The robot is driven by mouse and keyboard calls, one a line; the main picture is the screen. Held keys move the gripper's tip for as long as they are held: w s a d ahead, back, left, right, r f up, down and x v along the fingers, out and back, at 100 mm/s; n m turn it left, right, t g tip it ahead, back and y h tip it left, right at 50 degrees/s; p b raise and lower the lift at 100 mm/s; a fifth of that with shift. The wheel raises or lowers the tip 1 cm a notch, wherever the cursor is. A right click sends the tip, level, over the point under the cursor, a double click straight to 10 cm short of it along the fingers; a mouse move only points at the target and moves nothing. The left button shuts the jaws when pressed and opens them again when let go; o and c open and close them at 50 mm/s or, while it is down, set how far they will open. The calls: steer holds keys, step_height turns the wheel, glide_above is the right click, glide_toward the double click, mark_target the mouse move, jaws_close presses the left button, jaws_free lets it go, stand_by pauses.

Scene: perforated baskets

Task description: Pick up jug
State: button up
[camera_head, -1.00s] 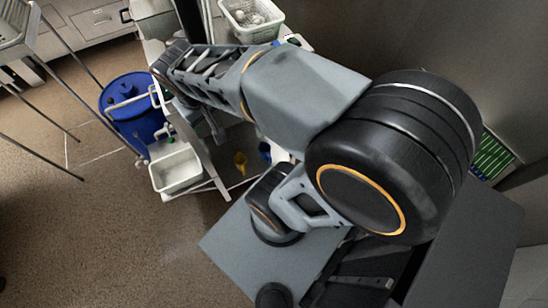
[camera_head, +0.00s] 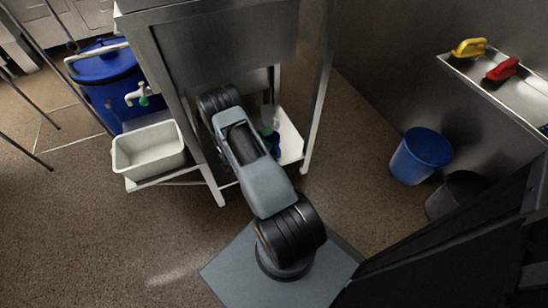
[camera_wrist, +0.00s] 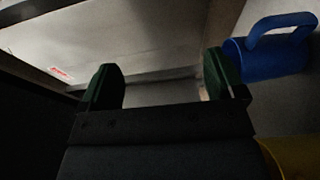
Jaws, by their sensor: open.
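A blue jug (camera_wrist: 272,58) with a looped handle shows at the upper right of the wrist view, to the right of my gripper's right finger. A small blue part (camera_head: 273,143), probably the same jug, shows beside my arm on the low shelf in the head view. My gripper (camera_wrist: 163,82) is open, with nothing held between its two dark green fingertips. In the head view the gripper is hidden behind my arm under the steel table. A yellow thing (camera_wrist: 293,158), perhaps another jug, is cut off at the lower right of the wrist view.
The steel table (camera_head: 215,45) stands over the low white shelf (camera_head: 291,140), with legs close to my arm. A white basin (camera_head: 149,150) and blue barrel (camera_head: 106,80) are left. A blue bucket (camera_head: 420,157) stands right. Floor between is clear.

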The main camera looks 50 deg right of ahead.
steer(key=n+t+b, duration=0.1)
steer(key=t+b, duration=0.1)
steer(key=b, duration=0.4)
glide_toward(279, 152)
steer(key=shift+h, duration=0.4)
steer(key=d+f, duration=0.1)
steer(key=d, duration=0.1)
steer(key=w+d+f, duration=0.1)
steer(key=d+f, duration=0.1)
steer(key=shift+w+d+f, duration=0.1)
steer(key=shift+f, duration=0.1)
steer(key=shift+d+b, duration=0.3)
steer(key=shift+d, duration=0.55)
steer(key=shift+d+f+b, duration=0.1)
steer(key=shift+d+b, duration=0.75)
steer(key=shift+d, duration=2.05)
steer(key=c, duration=0.6)
